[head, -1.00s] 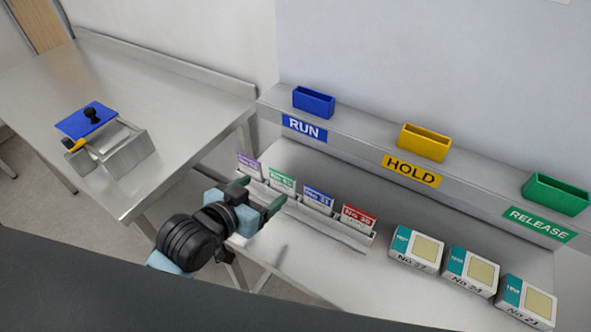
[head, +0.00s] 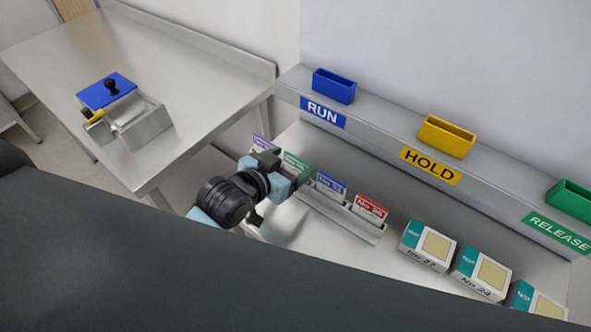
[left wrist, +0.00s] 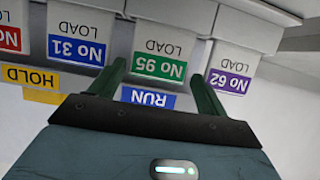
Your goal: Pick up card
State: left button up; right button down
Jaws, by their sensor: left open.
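Several white cards with coloured bands stand in a metal rack (head: 345,222) on the bench. They are a purple card (head: 263,142), a green card (head: 297,160), a blue card (head: 331,185) and a red card (head: 371,208). My left gripper (head: 285,168) is at the rack and partly covers the green and purple cards. In the left wrist view my open gripper (left wrist: 158,82) has its fingers on either side of the green No 95 card (left wrist: 160,50). The purple No 62 card (left wrist: 233,70) and blue No 31 card (left wrist: 78,40) flank it. My right gripper is not in view.
A shelf above holds a blue RUN bin (head: 333,88), a yellow HOLD bin (head: 446,137) and a green RELEASE bin (head: 573,200). Several labelled boxes (head: 427,245) stand right of the rack. A steel table (head: 190,75) at left carries a blue-topped device (head: 110,92).

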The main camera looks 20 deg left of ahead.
aim_at(295, 162)
pick_arm(q)
jog(key=shift+x, duration=2.15)
jog(key=shift+c, duration=0.2)
jog(key=c, duration=0.7)
